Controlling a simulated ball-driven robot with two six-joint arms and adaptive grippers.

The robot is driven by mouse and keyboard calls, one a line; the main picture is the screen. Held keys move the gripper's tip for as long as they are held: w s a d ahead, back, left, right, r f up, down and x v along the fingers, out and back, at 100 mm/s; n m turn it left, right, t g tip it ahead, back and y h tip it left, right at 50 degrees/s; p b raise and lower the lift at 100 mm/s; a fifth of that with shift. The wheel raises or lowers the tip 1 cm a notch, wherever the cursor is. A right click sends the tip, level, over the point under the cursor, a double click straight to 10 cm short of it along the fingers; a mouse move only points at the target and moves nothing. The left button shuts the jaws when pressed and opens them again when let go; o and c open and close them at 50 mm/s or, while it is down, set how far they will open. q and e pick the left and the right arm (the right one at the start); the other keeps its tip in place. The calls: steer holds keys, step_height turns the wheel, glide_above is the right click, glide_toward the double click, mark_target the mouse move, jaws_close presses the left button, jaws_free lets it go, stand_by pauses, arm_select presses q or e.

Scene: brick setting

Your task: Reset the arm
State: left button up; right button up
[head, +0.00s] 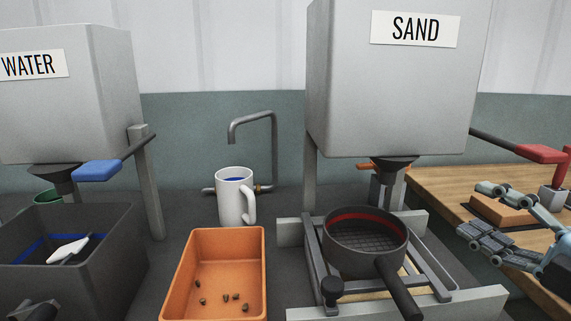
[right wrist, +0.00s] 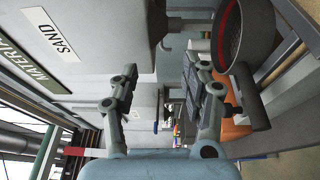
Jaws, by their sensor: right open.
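My right gripper (head: 478,212) is at the right of the head view, above the wooden table's edge and right of the sieve pan. Its two fingers are spread apart with nothing between them. In the right wrist view, the open fingers (right wrist: 165,82) point away from the camera, and the pan shows at the upper right. My left gripper does not show clearly in the head view; a dark part at the lower left corner cannot be identified.
The sieve pan (head: 365,258) sits on a metal frame (head: 448,290) under the sand hopper (head: 400,100). A mug (head: 233,200), orange tray (head: 182,262), grey bin (head: 110,262) and water hopper (head: 80,110) stand leftward.

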steer(key=s+d+f+m+g+h, duration=0.45)
steer(key=d+m+h, duration=0.6)
steer(key=m, duration=0.65)
steer(key=s+a+f+m+g+y, duration=0.4)
steer(key=s+a+f+g, duration=0.65)
steer(key=s, duration=0.45)
step_height(320, 180, down, 28)
steer(key=s+d+b, duration=0.2)
steer(key=s+f+g, duration=0.1)
steer(key=s+f, duration=1.7)
steer(key=f, duration=0.1)
steer(key=shift+s+d+m+b, duration=0.15)
steer(key=shift+d+m+b, duration=0.25)
steer(key=shift+b, duration=0.05)
steer(key=shift+h, duration=0.25)
